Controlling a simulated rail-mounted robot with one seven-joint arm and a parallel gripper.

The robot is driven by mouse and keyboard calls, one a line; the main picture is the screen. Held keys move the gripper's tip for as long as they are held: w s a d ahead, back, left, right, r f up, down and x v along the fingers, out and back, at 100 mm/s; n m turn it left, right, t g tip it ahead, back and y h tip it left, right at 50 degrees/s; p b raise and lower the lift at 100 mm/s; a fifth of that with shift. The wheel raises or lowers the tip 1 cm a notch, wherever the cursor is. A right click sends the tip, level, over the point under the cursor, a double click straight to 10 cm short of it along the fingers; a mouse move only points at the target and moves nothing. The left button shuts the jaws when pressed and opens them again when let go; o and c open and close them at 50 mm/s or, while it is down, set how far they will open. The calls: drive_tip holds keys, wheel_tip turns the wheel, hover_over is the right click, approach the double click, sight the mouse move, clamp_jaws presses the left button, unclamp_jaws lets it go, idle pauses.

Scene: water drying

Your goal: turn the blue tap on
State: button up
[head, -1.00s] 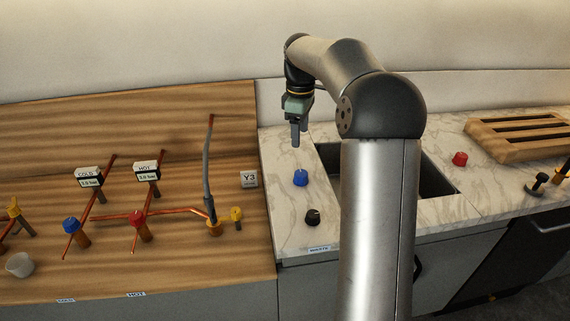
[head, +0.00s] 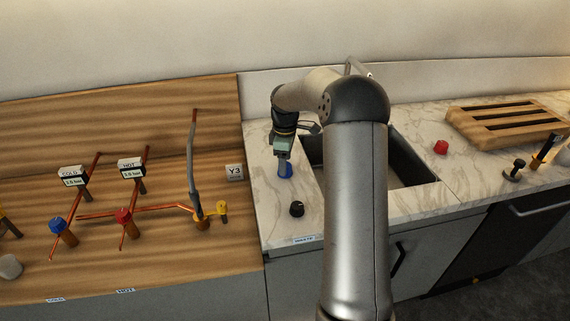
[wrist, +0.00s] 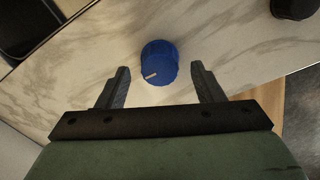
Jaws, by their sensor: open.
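A blue knob (head: 285,171) stands on the marble counter left of the sink. In the wrist view the blue knob (wrist: 159,62) has a pale pointer line and lies just beyond and between the two fingertips. My gripper (head: 283,160) is over it, pointing down, and hides part of it in the head view. In the wrist view my gripper (wrist: 161,80) is open, with a gap between each finger and the knob. Another blue-topped valve (head: 57,225) stands on the wooden counter below the COLD gauge (head: 72,176).
A black knob (head: 297,209) stands in front of the blue knob, near the WASTE label. The sink (head: 405,160) is to the right, with a red knob (head: 440,147) beyond it. A red valve (head: 124,216), a yellow valve (head: 222,208) and copper pipes stand on the wooden counter.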

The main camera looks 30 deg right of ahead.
drive_tip(key=shift+f, duration=1.25)
drive_tip(key=c, duration=1)
drive_tip(key=shift+o, duration=0.2)
